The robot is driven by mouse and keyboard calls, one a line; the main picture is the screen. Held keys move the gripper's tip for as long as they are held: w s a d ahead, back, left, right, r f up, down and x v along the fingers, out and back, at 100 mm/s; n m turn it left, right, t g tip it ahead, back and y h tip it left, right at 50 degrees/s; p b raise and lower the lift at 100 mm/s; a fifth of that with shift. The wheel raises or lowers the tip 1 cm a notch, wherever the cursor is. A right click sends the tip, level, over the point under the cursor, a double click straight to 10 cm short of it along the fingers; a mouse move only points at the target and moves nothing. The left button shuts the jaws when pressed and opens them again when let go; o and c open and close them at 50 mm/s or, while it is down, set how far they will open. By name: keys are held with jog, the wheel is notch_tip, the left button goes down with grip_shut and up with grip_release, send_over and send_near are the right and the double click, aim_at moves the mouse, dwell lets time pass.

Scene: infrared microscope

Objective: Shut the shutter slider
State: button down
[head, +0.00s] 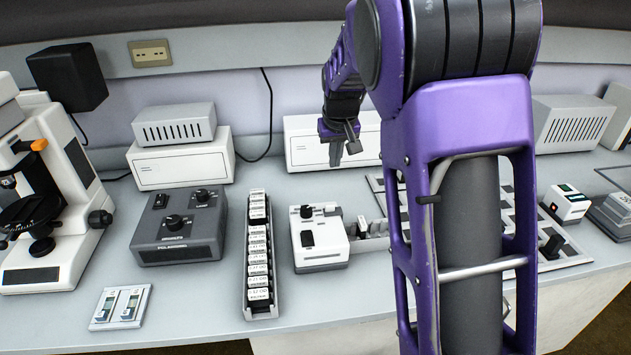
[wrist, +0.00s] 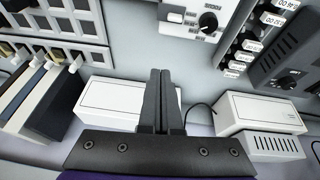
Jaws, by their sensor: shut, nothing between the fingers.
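No part in view can be told for sure as the shutter slider. A small white panel with two slider-like parts (head: 120,307) lies at the front left of the bench. A white box with a knob and a black part (head: 320,238) stands near the middle; it also shows at the top of the wrist view (wrist: 196,14). My gripper (head: 342,152) is shut and empty, above the back of the bench and apart from both. Its fingers (wrist: 162,100) are together in the wrist view.
A white microscope (head: 60,255) stands far left, beside a grey control box (head: 180,228). A long rack of labelled slots (head: 259,255) runs between that box and the white box. White cases (head: 182,158) line the back. My arm hides part of the right bench.

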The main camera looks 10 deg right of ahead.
aim_at(331, 216)
jog(key=shift+m, duration=0.3)
jog(key=f, duration=0.3)
jog(key=f+b, duration=0.1)
jog(key=f, duration=0.3)
jog(key=a+f, duration=0.1)
jog(key=f, duration=0.2)
jog(key=shift+w+a+f+b, duration=0.1)
jog(key=shift+f+b, duration=0.25)
jog(key=shift+b, duration=0.05)
jog(key=shift+s, duration=0.45)
jog(key=s, duration=0.4)
jog(key=shift+s+f, duration=0.1)
jog(key=shift+s, duration=0.15)
